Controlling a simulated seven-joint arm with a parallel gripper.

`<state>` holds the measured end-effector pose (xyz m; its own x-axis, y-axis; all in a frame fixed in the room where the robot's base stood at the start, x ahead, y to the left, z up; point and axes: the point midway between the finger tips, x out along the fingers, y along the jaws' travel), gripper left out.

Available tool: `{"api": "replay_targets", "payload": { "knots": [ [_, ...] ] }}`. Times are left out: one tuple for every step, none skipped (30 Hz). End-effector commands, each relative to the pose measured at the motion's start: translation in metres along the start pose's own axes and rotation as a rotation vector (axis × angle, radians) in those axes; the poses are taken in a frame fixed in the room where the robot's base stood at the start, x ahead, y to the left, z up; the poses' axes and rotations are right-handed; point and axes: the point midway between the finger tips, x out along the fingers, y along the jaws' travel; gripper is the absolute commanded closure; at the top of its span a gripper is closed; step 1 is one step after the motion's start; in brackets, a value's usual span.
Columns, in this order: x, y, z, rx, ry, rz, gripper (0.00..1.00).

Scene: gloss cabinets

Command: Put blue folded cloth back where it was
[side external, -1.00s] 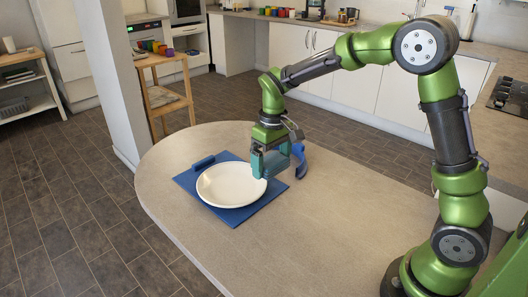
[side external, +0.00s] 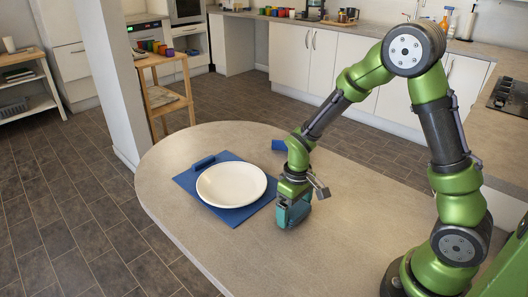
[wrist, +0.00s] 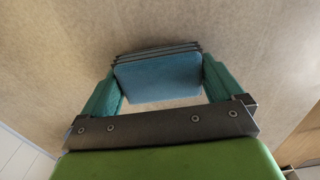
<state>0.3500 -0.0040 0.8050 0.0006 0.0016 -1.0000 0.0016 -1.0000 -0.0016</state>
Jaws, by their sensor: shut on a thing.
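My gripper (side external: 291,220) is low over the grey table, just right of the blue mat, with its teal fingers pointing down. In the wrist view, a flat blue piece with layered dark edges, which looks like the blue folded cloth (wrist: 157,79), is held between the two fingers. The fingers mostly hide it in the side view. I cannot tell if its lower edge touches the table.
A white plate (side external: 231,184) lies on the blue mat (side external: 236,215). A small blue roll (side external: 203,162) lies at the mat's far-left edge. Another blue thing (side external: 279,145) is on the table behind my arm, partly hidden. The table's front right is clear.

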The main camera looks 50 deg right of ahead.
Motion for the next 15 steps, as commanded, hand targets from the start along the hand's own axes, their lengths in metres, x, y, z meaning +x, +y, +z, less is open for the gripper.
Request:
{"api": "replay_targets", "payload": {
  "knots": [
    [0.0024,0.0000,-0.0001,0.000,0.001,0.000,0.30],
    [0.0027,0.0000,-0.0003,0.000,0.002,0.000,0.30],
    [0.0026,-0.0001,-0.0004,0.001,0.002,0.000,0.30],
    [0.0024,-0.0001,-0.0005,0.001,0.002,0.000,0.30],
    [0.0023,-0.0001,-0.0005,0.001,0.002,0.000,0.30],
    [0.0022,-0.0001,-0.0005,0.000,0.002,0.000,0.30],
    [0.0022,-0.0001,-0.0005,0.000,0.002,0.000,0.30],
    [0.0022,-0.0001,-0.0005,0.000,0.002,0.000,0.30],
    [0.0028,-0.0001,-0.0004,0.000,0.002,0.000,0.30],
    [0.0036,-0.0002,-0.0004,0.000,0.001,0.000,0.30],
    [0.0046,-0.0002,-0.0003,0.001,0.001,0.000,0.30],
    [0.0059,-0.0002,-0.0002,0.001,0.000,-0.001,0.30],
    [0.0054,-0.0002,-0.0004,0.001,0.001,-0.001,0.01],
    [0.0053,-0.0002,-0.0004,0.001,0.001,-0.001,0.00],
    [0.0052,-0.0002,-0.0004,0.001,0.001,-0.001,0.00]
  ]
}}
